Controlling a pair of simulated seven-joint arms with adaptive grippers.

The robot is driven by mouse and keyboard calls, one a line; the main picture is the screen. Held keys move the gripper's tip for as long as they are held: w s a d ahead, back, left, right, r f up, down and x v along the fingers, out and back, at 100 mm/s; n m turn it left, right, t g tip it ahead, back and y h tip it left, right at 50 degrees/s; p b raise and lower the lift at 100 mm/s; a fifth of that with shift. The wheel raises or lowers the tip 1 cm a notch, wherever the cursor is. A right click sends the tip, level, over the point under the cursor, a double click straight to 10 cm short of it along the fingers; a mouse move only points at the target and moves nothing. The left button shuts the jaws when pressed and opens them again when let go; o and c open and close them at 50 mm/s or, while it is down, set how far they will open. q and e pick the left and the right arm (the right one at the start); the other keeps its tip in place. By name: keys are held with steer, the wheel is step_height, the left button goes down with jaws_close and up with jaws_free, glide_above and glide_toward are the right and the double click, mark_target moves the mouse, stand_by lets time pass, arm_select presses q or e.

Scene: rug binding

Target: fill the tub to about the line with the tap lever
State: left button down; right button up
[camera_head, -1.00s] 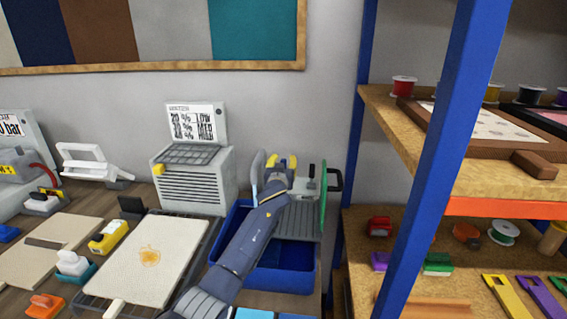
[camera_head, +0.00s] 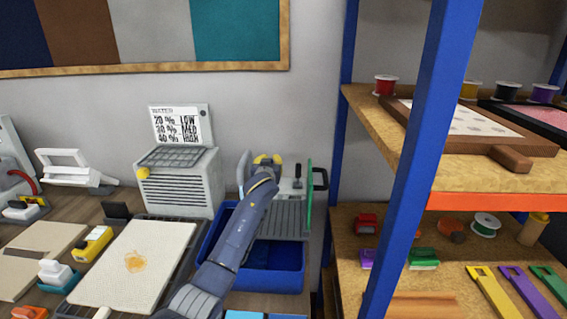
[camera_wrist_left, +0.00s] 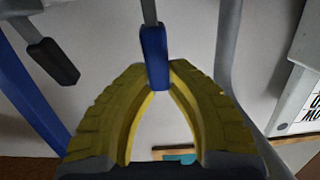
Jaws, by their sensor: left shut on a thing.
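The blue tub (camera_head: 282,278) stands on the bench below my left arm, which hides part of it. Its fill line and any water level cannot be made out. A grey sink-like fixture (camera_head: 292,218) stands behind and above the tub. My left gripper (camera_head: 267,160) is at the top of this fixture, its yellow fingers close together. In the left wrist view, the fingertips (camera_wrist_left: 155,75) are shut on the blue grip of the tap lever (camera_wrist_left: 154,55), which hangs from a thin grey rod. My right gripper is not in view.
A black-handled lever (camera_wrist_left: 52,60) hangs beside the held one. A green panel (camera_head: 309,200) and a blue shelf post (camera_head: 425,150) stand to the right. A grey machine (camera_head: 180,185) and a cream mat (camera_head: 140,265) are to the left.

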arm_select(q)
steer(key=shift+w+g, duration=0.25)
steer(key=shift+g, duration=0.05)
steer(key=shift+w+g, duration=0.2)
steer(key=shift+g, duration=0.1)
steer(key=c, duration=1.3)
jaws_free()
steer(key=shift+f, duration=0.15)
steer(key=shift+s, duration=0.15)
steer(key=v, duration=1.1)
steer(key=shift+s, duration=0.35)
steer(key=shift+r, duration=0.2)
